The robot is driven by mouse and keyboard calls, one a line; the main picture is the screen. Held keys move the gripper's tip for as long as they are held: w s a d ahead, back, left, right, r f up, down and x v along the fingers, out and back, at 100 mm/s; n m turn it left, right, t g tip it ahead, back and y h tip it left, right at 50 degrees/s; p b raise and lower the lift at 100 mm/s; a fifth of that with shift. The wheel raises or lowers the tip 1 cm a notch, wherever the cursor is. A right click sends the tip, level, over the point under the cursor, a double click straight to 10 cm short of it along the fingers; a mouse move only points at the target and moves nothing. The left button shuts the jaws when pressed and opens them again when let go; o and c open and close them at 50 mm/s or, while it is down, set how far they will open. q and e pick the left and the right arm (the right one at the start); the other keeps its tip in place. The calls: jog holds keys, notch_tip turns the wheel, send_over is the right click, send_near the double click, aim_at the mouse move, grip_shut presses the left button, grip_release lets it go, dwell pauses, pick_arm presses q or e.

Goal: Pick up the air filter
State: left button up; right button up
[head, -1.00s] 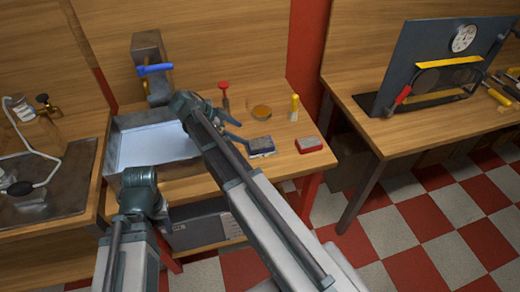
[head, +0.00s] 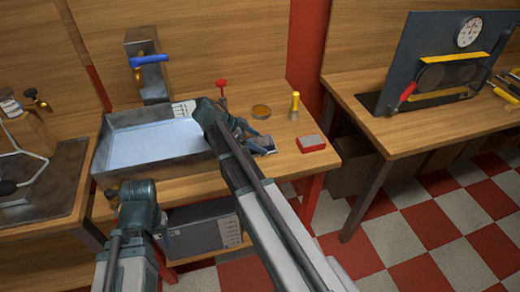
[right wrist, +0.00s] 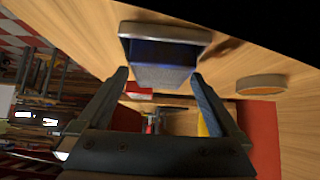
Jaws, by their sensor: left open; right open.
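The air filter, which I take to be the dark blue block with a grey top (head: 263,144), lies on the wooden bench right of the metal tray. My right gripper (head: 248,137) is over it and partly hides it. In the right wrist view the blue block (right wrist: 163,55) has a grey rim and is just beyond the open fingertips of my right gripper (right wrist: 160,77); I see no clear contact. My left gripper (head: 111,196) is at the front left of the tray, mostly hidden by its own wrist, and away from the filter.
A red block with grey top (head: 312,143) lies close right of the filter. A yellow-handled tool (head: 294,106), a round amber dish (head: 261,111) and a red-topped tool (head: 221,86) stand behind. The metal tray (head: 150,178) fills the left side.

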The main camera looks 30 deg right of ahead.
aim_at(257, 142)
jog(key=c, duration=1.3)
jog(key=shift+r, duration=0.15)
jog(key=shift+r+p, duration=0.45)
jog(key=shift+p, duration=0.2)
notch_tip(257, 142, up, 3)
jog(key=p, duration=0.3)
jog(key=s+a, duration=0.2)
jog(key=s, duration=0.3)
jog(key=s+a, duration=0.2)
jog(key=s, duration=0.3)
jog(key=s+a+r+p, duration=0.1)
jog(key=s, duration=0.4)
jog(key=shift+a, duration=0.4)
